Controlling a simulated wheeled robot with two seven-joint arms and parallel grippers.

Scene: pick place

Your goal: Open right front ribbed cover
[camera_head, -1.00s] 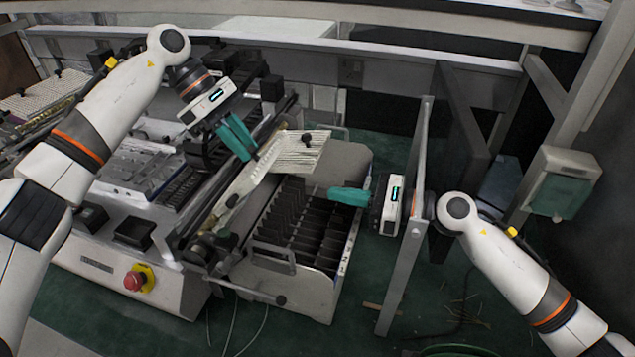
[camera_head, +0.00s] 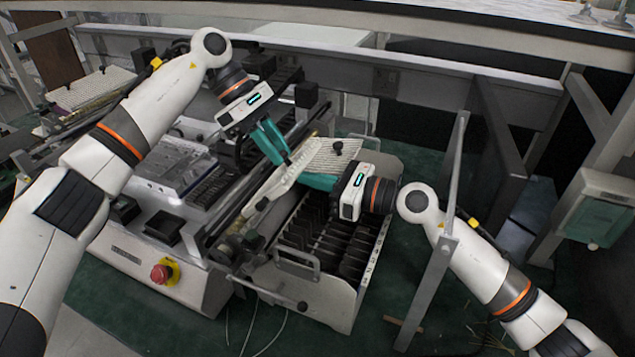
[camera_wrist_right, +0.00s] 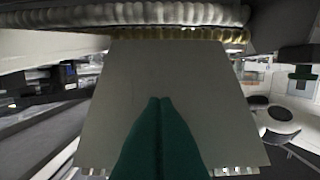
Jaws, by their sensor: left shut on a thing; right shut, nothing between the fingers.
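The right front ribbed cover (camera_head: 335,157) is a pale ribbed plate with a black knob, raised and tilted above the slotted bin (camera_head: 356,260). My left gripper (camera_head: 279,152) is shut on the cover's upper left part; the exact contact is partly hidden by the fingers. My right gripper (camera_head: 316,181) is shut and empty, its teal fingers at the cover's lower right side, partly hidden by the cover. In the right wrist view, the closed fingertips (camera_wrist_right: 160,100) lie in front of a flat grey panel of the cover (camera_wrist_right: 190,75); whether they touch it I cannot tell.
The bin's dark compartments stand open below the cover, with a metal handle (camera_head: 298,262) at the front. A red emergency button (camera_head: 160,274) is at the machine's front left. A grey upright post (camera_head: 440,225) stands close to my right arm.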

